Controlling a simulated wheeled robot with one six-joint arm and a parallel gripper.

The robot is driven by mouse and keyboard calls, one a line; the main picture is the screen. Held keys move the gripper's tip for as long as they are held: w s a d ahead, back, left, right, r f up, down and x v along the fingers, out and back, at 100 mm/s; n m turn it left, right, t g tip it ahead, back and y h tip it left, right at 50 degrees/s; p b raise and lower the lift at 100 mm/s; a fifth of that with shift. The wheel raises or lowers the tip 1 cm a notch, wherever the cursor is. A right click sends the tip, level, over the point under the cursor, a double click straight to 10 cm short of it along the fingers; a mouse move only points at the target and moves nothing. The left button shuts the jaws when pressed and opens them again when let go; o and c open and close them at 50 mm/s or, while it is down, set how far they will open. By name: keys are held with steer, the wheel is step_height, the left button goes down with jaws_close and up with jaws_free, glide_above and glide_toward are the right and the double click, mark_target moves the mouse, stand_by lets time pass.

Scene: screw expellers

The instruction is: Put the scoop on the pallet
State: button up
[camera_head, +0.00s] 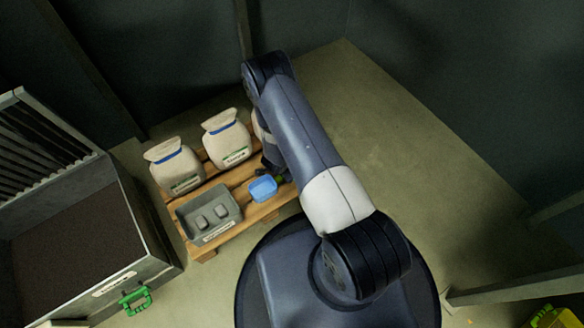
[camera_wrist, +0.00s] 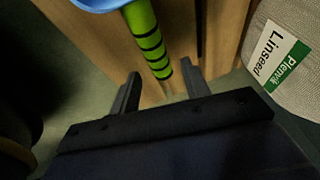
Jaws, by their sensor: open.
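The blue scoop (camera_head: 262,188) appears to lie on the wooden pallet (camera_head: 238,180), near its right front edge, beside the grey tray. In the wrist view its green handle with black rings (camera_wrist: 147,38) points down toward my gripper (camera_wrist: 160,77), and part of the blue bowl (camera_wrist: 98,4) shows at the top edge. My gripper is open, with one finger on each side of the line of the handle's end. It holds nothing. In the head view my arm hides most of the gripper and the pallet's right back part.
A grey tray (camera_head: 209,214) with two small blocks stands on the pallet's front left. Sacks (camera_head: 175,165) stand along its back; a Linseed sack (camera_wrist: 271,55) is close right of my gripper. A large metal bin (camera_head: 150,235) is at left.

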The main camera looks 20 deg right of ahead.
steer(key=p+v, duration=0.2)
steer(key=v, duration=0.7)
steer(key=shift+p, duration=0.3)
steer(key=shift+c, duration=0.8)
